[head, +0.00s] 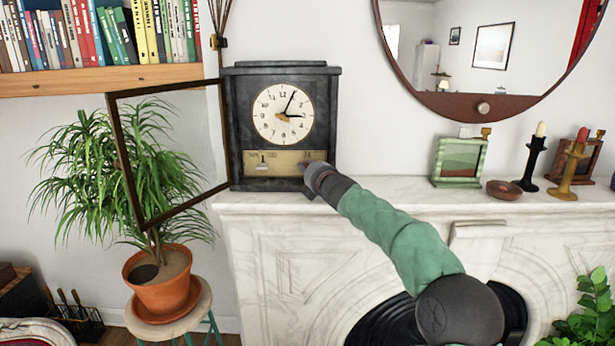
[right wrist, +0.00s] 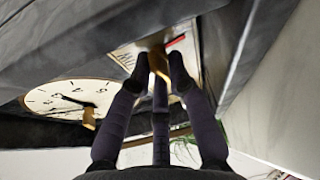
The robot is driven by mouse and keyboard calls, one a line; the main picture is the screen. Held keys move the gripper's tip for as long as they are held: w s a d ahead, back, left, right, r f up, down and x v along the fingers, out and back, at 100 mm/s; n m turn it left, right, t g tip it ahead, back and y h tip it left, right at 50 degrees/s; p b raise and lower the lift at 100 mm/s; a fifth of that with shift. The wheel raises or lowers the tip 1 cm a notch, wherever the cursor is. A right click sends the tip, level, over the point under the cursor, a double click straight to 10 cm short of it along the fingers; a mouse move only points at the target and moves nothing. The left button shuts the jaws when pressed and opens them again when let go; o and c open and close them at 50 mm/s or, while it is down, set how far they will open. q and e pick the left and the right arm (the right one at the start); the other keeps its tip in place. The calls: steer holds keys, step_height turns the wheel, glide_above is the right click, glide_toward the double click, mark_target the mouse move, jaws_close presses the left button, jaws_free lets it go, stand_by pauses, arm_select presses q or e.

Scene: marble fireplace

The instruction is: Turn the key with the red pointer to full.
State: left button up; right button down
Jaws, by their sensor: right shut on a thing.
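A dark mantel clock (head: 236,125) stands on the left end of the white marble mantel, its glass door (head: 172,150) swung open to the left. Its round white dial (head: 283,112) sits above a brass panel (head: 285,157). My right gripper (head: 312,172) reaches the right end of that panel and hides what is there. In the right wrist view the fingers (right wrist: 158,66) are shut on a brass key (right wrist: 159,62). Beside the key is a pale scale with a red mark (right wrist: 175,42); the fingers partly cover it. My left gripper is out of view.
A green picture frame (head: 459,161), a small brown bowl (head: 503,190) and candlesticks (head: 532,160) stand along the mantel to the right. A potted plant (head: 160,280) is behind the open door, and a round mirror (head: 470,103) hangs above.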

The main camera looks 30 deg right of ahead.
steer(key=shift+r, duration=0.1)
stand_by(0.5)
steer(key=c, duration=1.5)
jaws_free()
steer(key=shift+s, duration=0.1)
steer(key=s+a, duration=0.2)
steer(key=s, duration=0.9)
steer(key=shift+s+r, duration=0.25)
steer(key=shift+r, duration=0.05)
